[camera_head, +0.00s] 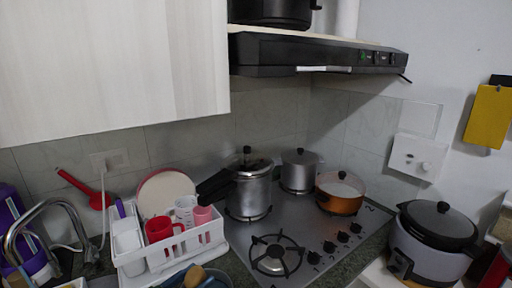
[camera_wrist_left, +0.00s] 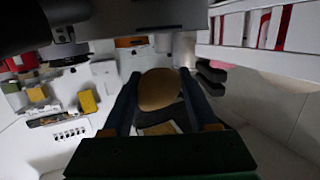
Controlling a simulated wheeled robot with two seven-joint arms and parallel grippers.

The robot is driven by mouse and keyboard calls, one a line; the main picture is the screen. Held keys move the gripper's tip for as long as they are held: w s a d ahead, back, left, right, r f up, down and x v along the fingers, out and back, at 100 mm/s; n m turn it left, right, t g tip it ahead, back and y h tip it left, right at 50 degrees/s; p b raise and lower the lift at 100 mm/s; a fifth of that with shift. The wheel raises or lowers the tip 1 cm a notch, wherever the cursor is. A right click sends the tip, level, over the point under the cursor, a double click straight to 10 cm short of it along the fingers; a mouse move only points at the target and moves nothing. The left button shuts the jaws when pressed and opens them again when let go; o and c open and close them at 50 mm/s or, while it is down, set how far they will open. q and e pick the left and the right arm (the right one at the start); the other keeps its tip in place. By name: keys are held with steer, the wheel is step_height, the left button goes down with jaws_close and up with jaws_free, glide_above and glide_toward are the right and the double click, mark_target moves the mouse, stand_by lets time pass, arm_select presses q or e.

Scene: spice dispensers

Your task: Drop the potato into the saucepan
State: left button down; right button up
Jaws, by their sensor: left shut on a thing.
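My left gripper (camera_wrist_left: 159,92) is shut on a brown, rounded potato (camera_wrist_left: 159,84), held between its two dark fingers in the left wrist view. In the head view, the potato (camera_head: 194,275) and the gripper (camera_head: 193,282) show at the bottom edge, in front of the dish rack and left of the stove. Several pots stand on the stove: a tall silver pot (camera_head: 253,192) with a long black handle, a smaller silver pot (camera_head: 299,172) behind it, and a copper-coloured pan (camera_head: 340,196) with a lid. I cannot tell which is the saucepan. My right gripper is not in view.
A white dish rack (camera_head: 205,242) with red and pink cups (camera_head: 159,229) stands left of the stove. A black-lidded cooker (camera_head: 438,222) is at the right. The front burner (camera_head: 275,256) is bare. A range hood (camera_head: 310,54) hangs above.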

arm_select(q)
steer(key=shift+w+f, duration=0.1)
steer(key=shift+c, duration=0.5)
jaws_free()
steer(key=b+v, duration=0.2)
steer(key=v, duration=0.5)
steer(key=shift+b, duration=0.4)
